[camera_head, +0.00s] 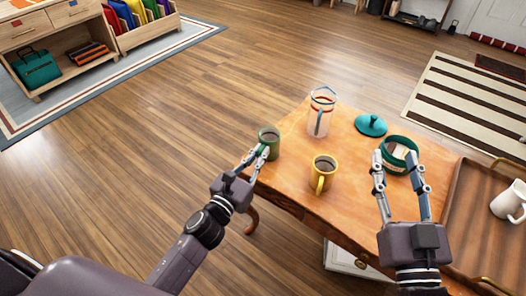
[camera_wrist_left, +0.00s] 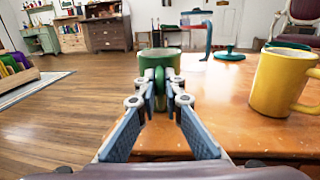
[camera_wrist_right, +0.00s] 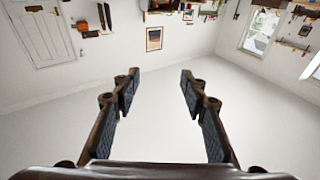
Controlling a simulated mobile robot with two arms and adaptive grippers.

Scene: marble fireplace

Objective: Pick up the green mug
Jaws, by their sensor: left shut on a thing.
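The green mug (camera_head: 269,141) stands upright at the left edge of the wooden table, with dark contents inside. My left gripper (camera_head: 257,157) reaches it from the front left. In the left wrist view the green mug (camera_wrist_left: 158,58) is straight ahead, and the fingertips of my left gripper (camera_wrist_left: 160,90) are closed on its handle, which faces me. Whether the mug's base touches the table is hard to tell. My right gripper (camera_head: 398,166) is open and empty above the table's right part. In the right wrist view its fingers (camera_wrist_right: 160,85) are spread with nothing between them.
A yellow mug (camera_head: 324,172) stands just right of the green mug. A glass pitcher (camera_head: 322,112) stands behind. A teal lid (camera_head: 371,125) and a green round container (camera_head: 400,143) lie further right. A wooden tray (camera_head: 470,220) holds a white mug (camera_head: 509,201).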

